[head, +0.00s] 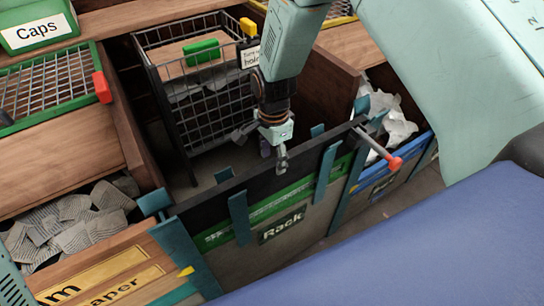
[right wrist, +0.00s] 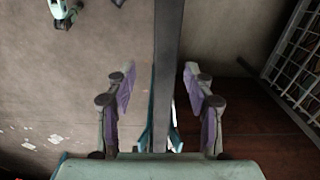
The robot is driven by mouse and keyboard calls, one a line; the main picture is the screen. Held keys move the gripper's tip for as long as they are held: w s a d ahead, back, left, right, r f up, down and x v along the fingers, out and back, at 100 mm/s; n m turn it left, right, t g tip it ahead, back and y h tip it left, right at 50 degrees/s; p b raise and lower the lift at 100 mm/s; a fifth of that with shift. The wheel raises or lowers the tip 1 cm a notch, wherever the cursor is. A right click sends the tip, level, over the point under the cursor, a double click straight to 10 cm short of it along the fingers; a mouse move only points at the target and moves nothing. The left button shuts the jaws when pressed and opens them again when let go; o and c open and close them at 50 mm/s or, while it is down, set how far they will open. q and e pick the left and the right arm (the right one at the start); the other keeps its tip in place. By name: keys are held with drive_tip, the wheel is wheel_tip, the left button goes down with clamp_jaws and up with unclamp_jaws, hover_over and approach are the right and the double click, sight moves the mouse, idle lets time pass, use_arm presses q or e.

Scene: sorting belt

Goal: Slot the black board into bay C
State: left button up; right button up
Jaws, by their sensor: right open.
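The black board (head: 235,190) stands on edge along the front of the bay marked Rack, behind teal posts (head: 240,217). In the right wrist view the board (right wrist: 168,60) is a dark strip seen from above, running between the fingers. My right gripper (head: 281,160) is over the board's top edge. It also shows in the right wrist view (right wrist: 162,90), open, with a finger on each side of the board and gaps to both. No letter C is readable. The board's lower part is hidden behind the front panel. My left gripper is not in view.
A wire basket (head: 205,120) with a green handle stands inside the bay. An orange-tipped lever (head: 385,156) sticks out at the right. A bin of grey scraps (head: 75,222) is at the left, and a bin of white scraps (head: 398,122) at the right.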

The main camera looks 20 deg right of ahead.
sight(271, 177)
drive_tip(key=shift+w+a+f, duration=0.15)
drive_tip(key=shift+a+f, duration=0.05)
drive_tip(key=shift+f, duration=0.15)
drive_tip(key=shift+a+f+b, duration=0.1)
drive_tip(key=shift+f+b, duration=0.1)
drive_tip(key=shift+b, duration=0.4)
drive_tip(key=shift+d+f, duration=0.25)
drive_tip(key=shift+d, duration=0.1)
wheel_tip(271, 177, down, 6)
drive_tip(key=shift+a+f+b, duration=0.1)
drive_tip(key=shift+f+b, duration=0.1)
drive_tip(key=shift+b, duration=0.25)
drive_tip(key=shift+w+f, duration=0.15)
drive_tip(key=shift+f, duration=0.4)
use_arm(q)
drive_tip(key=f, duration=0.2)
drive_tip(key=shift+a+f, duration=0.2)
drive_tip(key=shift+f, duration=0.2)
use_arm(e)
drive_tip(key=shift+a, duration=0.1)
drive_tip(key=shift+r, duration=0.1)
drive_tip(key=shift+c, duration=0.4)
